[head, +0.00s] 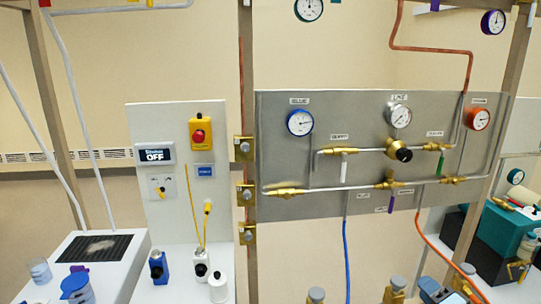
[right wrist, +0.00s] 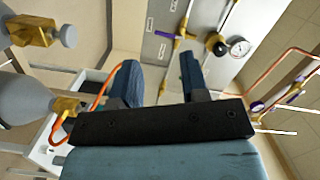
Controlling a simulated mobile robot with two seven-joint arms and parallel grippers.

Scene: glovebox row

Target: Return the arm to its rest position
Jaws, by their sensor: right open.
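My right gripper (head: 447,281) is low at the right of the head view, in front of the grey valve panel (head: 350,205) and below it. In the right wrist view my right gripper (right wrist: 160,82) shows its two dark blue fingers spread apart, with nothing between them. The valve panel (right wrist: 200,55) lies beyond the fingertips there.
An orange hose (head: 440,251) hangs close to my right gripper; it also passes beside the fingers in the wrist view (right wrist: 101,91). Gas cylinders with brass valves (head: 394,290) stand to its left. A teal machine (head: 503,229) is at right. A white bench holds bottles (head: 218,288) at left.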

